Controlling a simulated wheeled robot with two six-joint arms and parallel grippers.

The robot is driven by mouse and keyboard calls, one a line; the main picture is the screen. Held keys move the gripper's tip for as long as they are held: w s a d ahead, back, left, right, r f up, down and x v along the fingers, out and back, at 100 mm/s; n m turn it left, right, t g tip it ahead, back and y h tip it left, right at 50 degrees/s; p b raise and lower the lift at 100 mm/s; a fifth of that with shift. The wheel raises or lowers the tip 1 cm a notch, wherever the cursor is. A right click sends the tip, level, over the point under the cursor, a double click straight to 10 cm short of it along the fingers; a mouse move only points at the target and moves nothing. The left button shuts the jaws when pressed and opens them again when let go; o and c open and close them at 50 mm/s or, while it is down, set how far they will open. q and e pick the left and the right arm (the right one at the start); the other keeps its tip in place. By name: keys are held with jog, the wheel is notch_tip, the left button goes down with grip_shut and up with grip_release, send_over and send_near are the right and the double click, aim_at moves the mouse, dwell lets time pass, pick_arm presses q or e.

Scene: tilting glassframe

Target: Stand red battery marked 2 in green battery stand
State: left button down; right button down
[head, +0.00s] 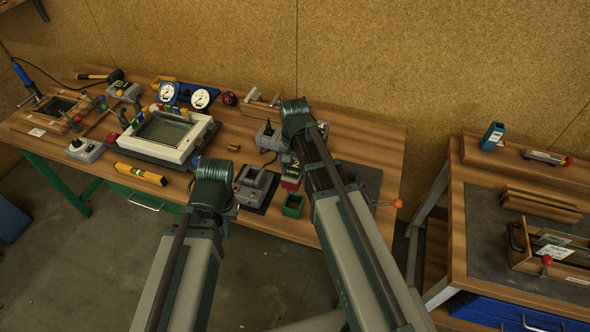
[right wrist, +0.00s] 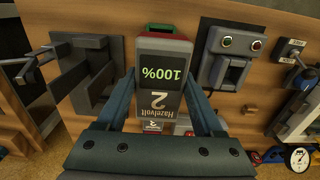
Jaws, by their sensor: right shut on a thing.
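The red battery marked 2 (right wrist: 163,85) is between the fingers of my right gripper (right wrist: 163,92) in the right wrist view. Its grey face shows the 2, "Hazelvolt" and a green 100% display, and its far end is red. In the head view the red part of the battery (head: 291,183) shows beside my right arm. The green battery stand (head: 293,205), a small open box, is close to the battery near the table's front edge. I cannot tell whether they touch. My left gripper (head: 233,210) is low at the table's front edge, mostly hidden by its own arm.
A grey device on a dark base (head: 256,187) stands left of the green stand. A framed glass panel (head: 165,134), a yellow level (head: 141,174) and dial gauges (head: 200,97) are further left. A second bench (head: 456,200) stands at the right, across a gap.

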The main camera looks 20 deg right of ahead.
jog(key=shift+s, duration=0.1)
jog(key=shift+f, duration=0.15)
notch_tip(320, 180, down, 6)
jog(key=b, duration=0.5)
jog(key=shift+r+b, duration=0.25)
jog(key=shift+b, duration=0.15)
jog(key=shift+f+b, duration=2.8)
jog(key=shift+b, duration=0.05)
dwell(0.7)
grip_release()
jog(key=shift+r, duration=0.15)
notch_tip(320, 180, up, 14)
jog(key=p, duration=1.4)
